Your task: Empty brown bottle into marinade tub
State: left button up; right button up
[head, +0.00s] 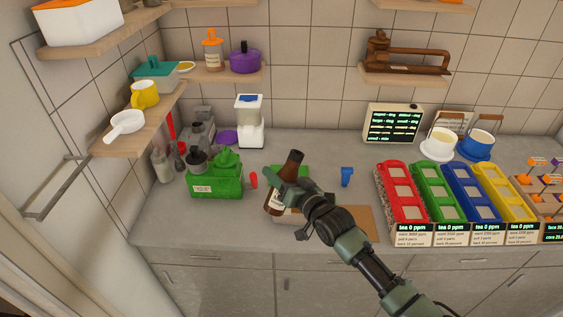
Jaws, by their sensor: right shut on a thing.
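The brown bottle (294,158) with a pale label is in the middle of the head view, over the counter. Its neck points up and leans a little to the right. My right gripper (283,186) is shut around the bottle's body and covers part of it. Whether the base touches the counter I cannot tell. A green item (320,172) shows partly behind the bottle and gripper. A green container with a white label (216,185) stands to the left. I cannot tell which thing is the marinade tub. My left gripper is not in view.
A tan board (361,222) lies partly under my right arm. A small blue item (346,176) stands right of the bottle. Red, green, blue and yellow racks (402,194) fill the right side. A white appliance (249,124) stands behind. Shelves hang at the left.

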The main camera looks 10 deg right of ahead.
jog(key=shift+w+d+r, duration=0.15)
jog(key=shift+w, duration=0.15)
pick_arm(q)
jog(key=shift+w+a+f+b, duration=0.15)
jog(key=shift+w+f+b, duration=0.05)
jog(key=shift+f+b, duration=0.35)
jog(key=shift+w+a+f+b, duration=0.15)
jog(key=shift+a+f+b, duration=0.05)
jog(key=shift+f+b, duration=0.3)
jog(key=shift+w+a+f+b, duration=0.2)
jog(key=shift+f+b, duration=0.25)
jog(key=shift+b, duration=0.15)
pick_arm(e)
jog(key=s+a+f+m+g+y, duration=0.2)
jog(key=a+f+m+y, duration=0.1)
jog(key=m, duration=1.1)
jog(key=shift+a+f+g, duration=0.4)
jog(key=shift+a+f, duration=0.1)
jog(key=shift+a, duration=0.1)
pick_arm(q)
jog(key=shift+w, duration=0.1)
